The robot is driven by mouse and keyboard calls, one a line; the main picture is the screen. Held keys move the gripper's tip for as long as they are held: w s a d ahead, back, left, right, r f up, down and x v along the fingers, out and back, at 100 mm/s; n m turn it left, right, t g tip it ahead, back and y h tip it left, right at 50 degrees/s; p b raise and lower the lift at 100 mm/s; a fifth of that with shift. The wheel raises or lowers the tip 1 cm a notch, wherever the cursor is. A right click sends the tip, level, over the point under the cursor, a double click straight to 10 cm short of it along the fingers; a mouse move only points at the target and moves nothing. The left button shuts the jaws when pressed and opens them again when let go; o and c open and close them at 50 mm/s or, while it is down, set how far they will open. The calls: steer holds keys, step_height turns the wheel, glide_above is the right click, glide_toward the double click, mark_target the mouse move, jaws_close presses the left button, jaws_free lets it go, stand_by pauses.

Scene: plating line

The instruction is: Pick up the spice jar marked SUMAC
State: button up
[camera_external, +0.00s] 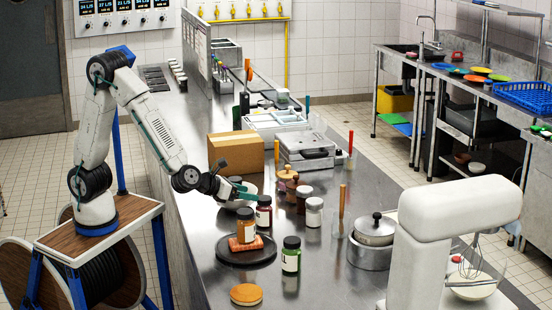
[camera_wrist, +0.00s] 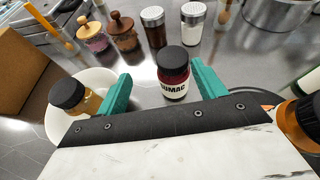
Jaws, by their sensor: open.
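The SUMAC jar (camera_wrist: 174,82) has a black lid, dark red contents and a white label reading SUMAC. It stands upright on the steel counter and also shows in the external view (camera_external: 264,214). My gripper (camera_wrist: 160,72) is open, with its two green fingers apart. In the wrist view the jar appears between the fingers, closer to the right one, with clear space to the left one. In the external view my gripper (camera_external: 244,191) is just above and left of the jar. I cannot tell whether the jar is fully within the jaws.
A white bowl (camera_wrist: 98,80) holds a black-lidded jar (camera_wrist: 71,98) on the left. An amber jar (camera_external: 246,226) stands on a pink block on a dark plate (camera_external: 230,257). A green jar (camera_external: 291,256), shakers (camera_external: 314,214) and wooden-lidded jars (camera_wrist: 122,36) stand nearby.

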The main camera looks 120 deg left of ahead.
mark_target(269, 202)
steer(key=shift+m+t, duration=0.3)
steer(key=shift+m, duration=0.5)
steer(key=x, duration=0.3)
steer(key=d+x, duration=0.1)
steer(key=x, duration=0.2)
steer(key=w+f+x, duration=0.1)
steer(key=x, duration=0.2)
steer(key=shift+d, duration=0.25)
steer(key=shift+r, duration=0.1)
steer(key=c, duration=1.2)
